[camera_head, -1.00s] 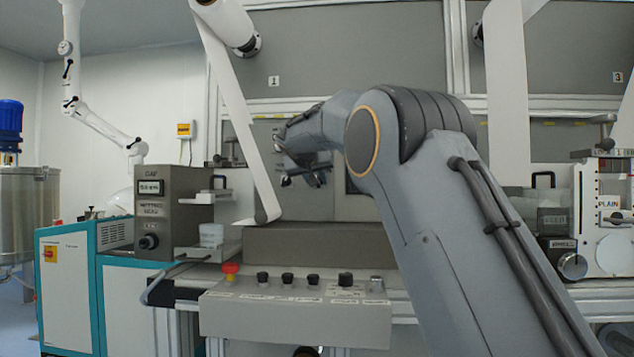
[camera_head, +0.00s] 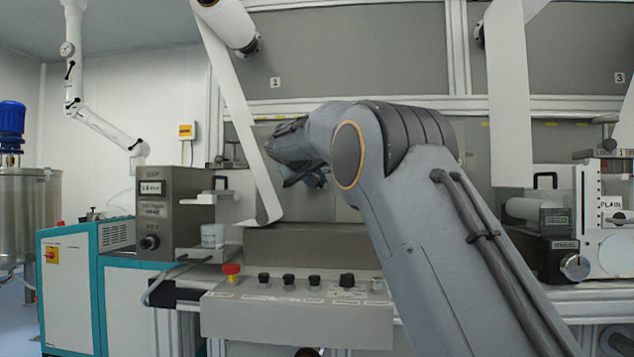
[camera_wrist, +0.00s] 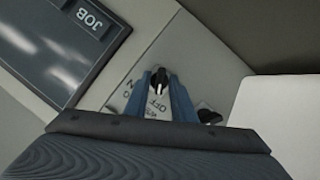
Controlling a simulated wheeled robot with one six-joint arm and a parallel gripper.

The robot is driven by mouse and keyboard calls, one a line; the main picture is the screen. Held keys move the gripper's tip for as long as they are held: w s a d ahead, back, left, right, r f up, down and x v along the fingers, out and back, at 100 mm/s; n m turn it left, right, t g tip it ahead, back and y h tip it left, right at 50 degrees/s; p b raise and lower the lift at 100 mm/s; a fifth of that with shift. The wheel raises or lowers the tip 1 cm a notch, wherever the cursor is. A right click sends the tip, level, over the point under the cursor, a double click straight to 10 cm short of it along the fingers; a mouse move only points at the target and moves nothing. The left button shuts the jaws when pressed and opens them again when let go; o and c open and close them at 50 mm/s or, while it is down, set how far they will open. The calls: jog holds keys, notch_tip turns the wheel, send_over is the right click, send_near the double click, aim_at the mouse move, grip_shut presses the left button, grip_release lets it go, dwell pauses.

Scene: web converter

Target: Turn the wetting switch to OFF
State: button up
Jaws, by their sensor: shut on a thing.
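The wetting switch (camera_wrist: 160,80) is a small black knob on a light grey panel in the wrist view. Lettering including "OFF" and "ON" is printed beside it; part of the label is covered by my gripper. My gripper (camera_wrist: 163,86) has its two blue fingers around the knob, one on each side, and is shut on it. In the head view my arm reaches toward the machine's middle, and the switch cannot be made out there.
Another black knob (camera_wrist: 208,115) sits right of my fingers. In the head view, a control box (camera_head: 290,317) and a hanging white web (camera_head: 238,110) are near my arm.

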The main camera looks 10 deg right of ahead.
jog(key=o, duration=0.7)
jog(key=v, duration=0.7)
jog(key=shift+s+a, duration=0.25)
jog(key=shift+s, duration=0.1)
